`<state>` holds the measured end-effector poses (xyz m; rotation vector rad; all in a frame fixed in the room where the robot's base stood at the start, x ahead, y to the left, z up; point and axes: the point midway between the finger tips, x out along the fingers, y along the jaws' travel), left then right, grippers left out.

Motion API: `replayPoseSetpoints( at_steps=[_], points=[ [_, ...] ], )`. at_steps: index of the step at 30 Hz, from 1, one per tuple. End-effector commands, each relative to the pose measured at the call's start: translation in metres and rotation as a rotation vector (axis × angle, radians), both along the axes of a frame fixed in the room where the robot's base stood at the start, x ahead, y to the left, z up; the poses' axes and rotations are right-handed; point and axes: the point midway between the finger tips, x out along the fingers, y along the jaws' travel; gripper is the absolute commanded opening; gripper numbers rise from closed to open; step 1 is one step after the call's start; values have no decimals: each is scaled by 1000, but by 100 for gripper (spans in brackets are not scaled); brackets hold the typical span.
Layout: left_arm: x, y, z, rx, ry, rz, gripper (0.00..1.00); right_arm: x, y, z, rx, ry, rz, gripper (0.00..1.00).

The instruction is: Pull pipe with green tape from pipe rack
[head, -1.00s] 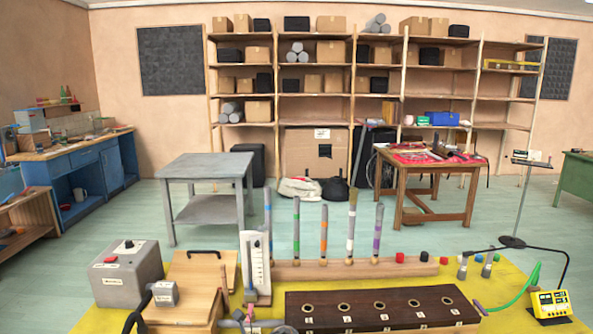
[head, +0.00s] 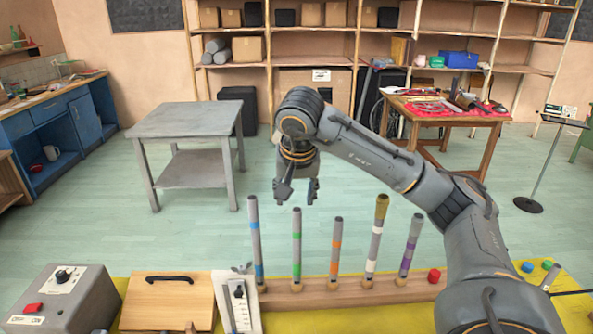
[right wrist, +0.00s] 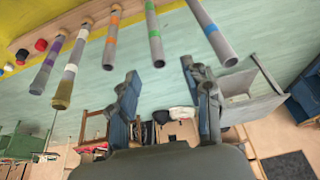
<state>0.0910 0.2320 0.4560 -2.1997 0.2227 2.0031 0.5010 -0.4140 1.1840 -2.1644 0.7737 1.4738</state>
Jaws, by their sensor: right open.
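The pipe with green tape (head: 297,250) stands upright in the wooden pipe rack (head: 340,297), second from the left, between a blue-taped pipe (head: 255,240) and an orange-taped pipe (head: 336,250). My right gripper (head: 298,195) is open and empty, fingers pointing down, above the green-taped pipe's top in the head view. In the right wrist view the green-taped pipe (right wrist: 154,35) points toward the gap between the open fingers (right wrist: 160,75), apart from both. My left gripper is not in view.
A white-taped pipe (head: 376,240) and a purple-taped pipe (head: 410,245) stand farther right in the rack. A grey control box (head: 62,300), a wooden box with a black handle (head: 168,303) and a white upright gauge (head: 237,303) are at the left. A grey table (head: 185,120) stands behind.

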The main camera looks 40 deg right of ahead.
Motion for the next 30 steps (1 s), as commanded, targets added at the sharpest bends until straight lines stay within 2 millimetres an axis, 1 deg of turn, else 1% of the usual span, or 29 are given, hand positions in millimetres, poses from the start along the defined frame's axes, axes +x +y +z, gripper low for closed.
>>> replayPoseSetpoints(
  at_steps=[1,5,8,15,21,25,30],
  points=[
    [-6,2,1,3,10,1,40,-2,-4,4,-22,-1,1,49],
    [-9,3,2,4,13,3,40,-2,-9,-1,-38,2,3,49],
    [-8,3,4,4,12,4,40,2,-12,-14,-36,4,2,49],
    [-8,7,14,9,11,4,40,15,-23,-57,-33,5,1,49],
    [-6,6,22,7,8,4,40,27,-32,-91,-32,3,2,49],
    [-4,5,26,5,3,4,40,32,-36,-108,-32,2,2,49],
    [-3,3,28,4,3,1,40,36,-39,-120,-32,1,2,49]
  ],
)
